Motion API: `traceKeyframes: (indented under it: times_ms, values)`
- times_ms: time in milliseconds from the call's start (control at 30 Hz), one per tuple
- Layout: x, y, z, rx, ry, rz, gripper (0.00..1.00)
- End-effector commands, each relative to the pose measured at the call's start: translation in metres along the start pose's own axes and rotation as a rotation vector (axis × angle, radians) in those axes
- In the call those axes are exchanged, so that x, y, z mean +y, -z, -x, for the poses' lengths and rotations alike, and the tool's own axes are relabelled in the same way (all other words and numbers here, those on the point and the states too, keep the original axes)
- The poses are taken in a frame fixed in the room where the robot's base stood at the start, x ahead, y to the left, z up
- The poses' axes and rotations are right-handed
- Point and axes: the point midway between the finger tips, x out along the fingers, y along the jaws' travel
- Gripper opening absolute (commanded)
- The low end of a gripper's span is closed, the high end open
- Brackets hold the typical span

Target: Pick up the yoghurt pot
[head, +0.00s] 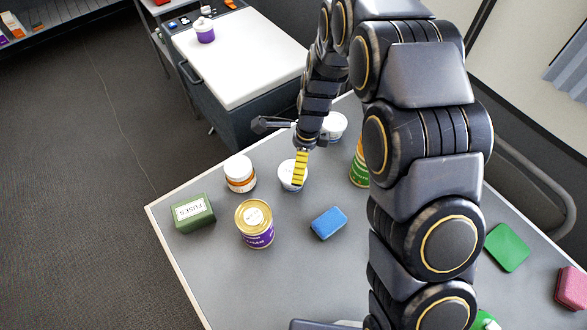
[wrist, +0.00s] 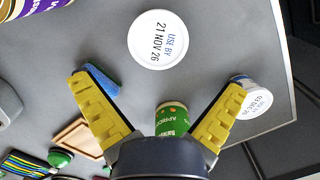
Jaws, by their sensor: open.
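Two white pots with white lids stand on the grey table. The nearer pot (head: 291,176) is partly behind a yellow finger in the head view; its lid, printed "USE BY 21 NOV 26", shows large in the wrist view (wrist: 158,39). The other pot (head: 334,125) is by the far table edge and also shows at right in the wrist view (wrist: 250,95). I cannot tell which is the yoghurt pot. My gripper (head: 283,146) is open and empty above the table, close to the nearer pot. In the wrist view that pot lies beyond the spread fingertips (wrist: 163,74).
A green can (wrist: 172,118) stands partly behind my arm in the head view. A white-lidded orange-labelled jar (head: 240,174), purple can (head: 256,224), green FUSES box (head: 193,213) and blue block (head: 328,223) stand around. A white-topped cabinet (head: 245,65) is beyond the table.

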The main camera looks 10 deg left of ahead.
Motion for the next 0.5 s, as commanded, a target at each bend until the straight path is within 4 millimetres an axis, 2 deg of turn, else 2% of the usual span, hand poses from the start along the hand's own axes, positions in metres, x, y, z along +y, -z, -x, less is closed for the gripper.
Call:
traceKeyframes:
  times_ms: [500]
  values:
    - [0.003,-0.008,-0.052,-0.001,-0.002,-0.018,1.00]
